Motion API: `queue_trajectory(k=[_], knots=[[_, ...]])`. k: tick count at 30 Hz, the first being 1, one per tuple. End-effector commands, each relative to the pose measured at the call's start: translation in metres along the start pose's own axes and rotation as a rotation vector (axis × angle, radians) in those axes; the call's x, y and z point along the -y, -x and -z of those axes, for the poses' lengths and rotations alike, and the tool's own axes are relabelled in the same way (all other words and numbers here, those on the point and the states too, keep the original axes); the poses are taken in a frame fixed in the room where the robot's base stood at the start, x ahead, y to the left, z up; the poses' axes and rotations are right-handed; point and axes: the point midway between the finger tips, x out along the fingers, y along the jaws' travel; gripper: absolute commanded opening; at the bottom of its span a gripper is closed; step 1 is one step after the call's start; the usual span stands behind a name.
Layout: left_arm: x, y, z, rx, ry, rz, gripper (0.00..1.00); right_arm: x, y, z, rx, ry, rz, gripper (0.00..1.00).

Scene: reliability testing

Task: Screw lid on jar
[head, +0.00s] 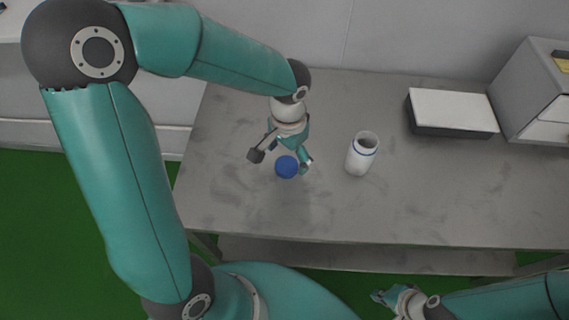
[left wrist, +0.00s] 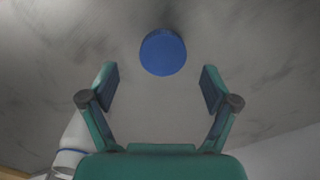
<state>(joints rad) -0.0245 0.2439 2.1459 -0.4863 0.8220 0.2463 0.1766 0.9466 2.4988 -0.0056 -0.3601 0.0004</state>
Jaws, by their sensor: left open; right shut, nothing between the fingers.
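The blue lid (head: 287,167) lies flat on the grey table. It also shows in the left wrist view (left wrist: 163,52), ahead of and between the fingertips. The white jar (head: 361,155) stands upright and open to the right of the lid, with a blue ring below its rim. Part of the jar shows at the lower left of the left wrist view (left wrist: 71,148). My left gripper (head: 281,160) is open above the lid, not closed on it. My right gripper (head: 392,298) is shut and empty, low in front of the table's front edge.
The grey table (head: 430,200) is clear around the lid and jar. A dark box with a white top (head: 452,111) lies at the back right. A grey cabinet (head: 535,90) stands at the far right. A wall is behind the table.

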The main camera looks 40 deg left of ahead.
Motion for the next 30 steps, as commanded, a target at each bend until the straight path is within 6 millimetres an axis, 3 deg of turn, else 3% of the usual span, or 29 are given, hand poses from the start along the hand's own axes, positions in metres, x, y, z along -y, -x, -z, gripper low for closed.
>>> queue_trajectory(k=[7,19,20,28,30], knots=[[0.003,-0.035,0.003,0.004,-0.001,0.000,0.87,-0.001,-0.003,0.000,0.000,0.000,0.000,0.00],[0.003,-0.038,0.004,0.000,0.000,0.000,0.87,-0.001,-0.003,0.000,0.000,0.000,0.000,0.00],[0.003,-0.038,0.004,0.000,0.000,0.000,0.85,-0.001,-0.003,0.000,0.000,0.000,0.000,0.00],[0.004,-0.038,0.004,0.000,0.000,0.000,0.40,-0.001,-0.003,0.000,0.000,0.000,0.000,0.00],[0.004,-0.038,0.003,0.000,0.001,0.000,0.39,-0.001,-0.003,0.000,0.000,0.000,0.000,0.00]])
